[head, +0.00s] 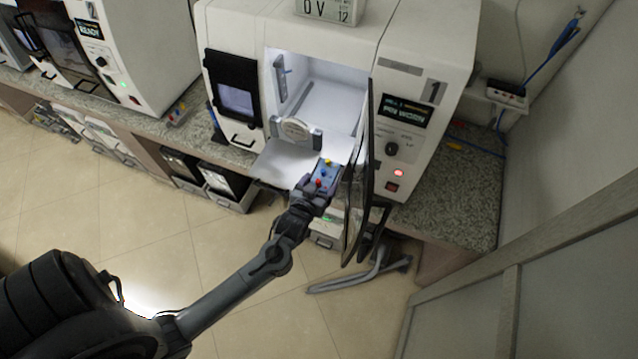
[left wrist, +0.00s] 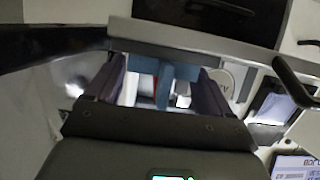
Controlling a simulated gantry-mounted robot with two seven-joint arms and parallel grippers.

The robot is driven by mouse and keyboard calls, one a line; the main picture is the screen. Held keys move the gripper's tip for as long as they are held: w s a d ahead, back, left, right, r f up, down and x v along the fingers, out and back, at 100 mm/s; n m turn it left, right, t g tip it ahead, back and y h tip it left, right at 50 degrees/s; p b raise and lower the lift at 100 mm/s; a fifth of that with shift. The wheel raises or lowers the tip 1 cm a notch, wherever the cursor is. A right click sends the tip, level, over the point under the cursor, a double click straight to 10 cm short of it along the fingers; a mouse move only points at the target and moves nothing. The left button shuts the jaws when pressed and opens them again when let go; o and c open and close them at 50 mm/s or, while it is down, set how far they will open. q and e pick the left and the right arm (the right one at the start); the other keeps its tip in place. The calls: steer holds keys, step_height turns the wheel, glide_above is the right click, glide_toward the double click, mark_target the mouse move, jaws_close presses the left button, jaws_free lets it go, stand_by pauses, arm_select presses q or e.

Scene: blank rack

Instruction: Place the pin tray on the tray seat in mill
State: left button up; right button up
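The blue pin tray (head: 328,170) carries red and yellow pins and is held in my left gripper (head: 317,184) at the open front of the mill (head: 232,20). In the left wrist view, the blue tray (left wrist: 148,66) lies between the two fingers of my left gripper (left wrist: 163,85), which appear closed on its sides. The mill's chamber (head: 325,105) is open and lit, with a grey fixture with a round disc (head: 296,128) near its front. I cannot make out for certain which part is the tray seat. My right gripper is not in view.
The mill's dark door (head: 358,180) stands open just right of my left gripper. A pale ledge (head: 285,160) juts out below the opening. A red light (head: 398,173) shows on the control panel. Another machine (head: 150,50) stands left on the granite counter (head: 460,200).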

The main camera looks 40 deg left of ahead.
arm_select(q)
steer(key=shift+o, duration=1.1)
steer(key=shift+r, duration=0.1)
steer(key=shift+r, duration=0.65)
steer(key=s+d+r+m+g+h, duration=0.1)
steer(key=s+d+m+g+h, duration=0.1)
steer(key=s, duration=0.9)
steer(key=s+d+r+m+g+h, duration=0.2)
steer(key=s+d+m+g, duration=0.2)
steer(key=s+d+g, duration=0.3)
steer(key=s, duration=0.4)
steer(key=shift+s+d+h, duration=0.2)
steer(key=shift+h, duration=0.1)
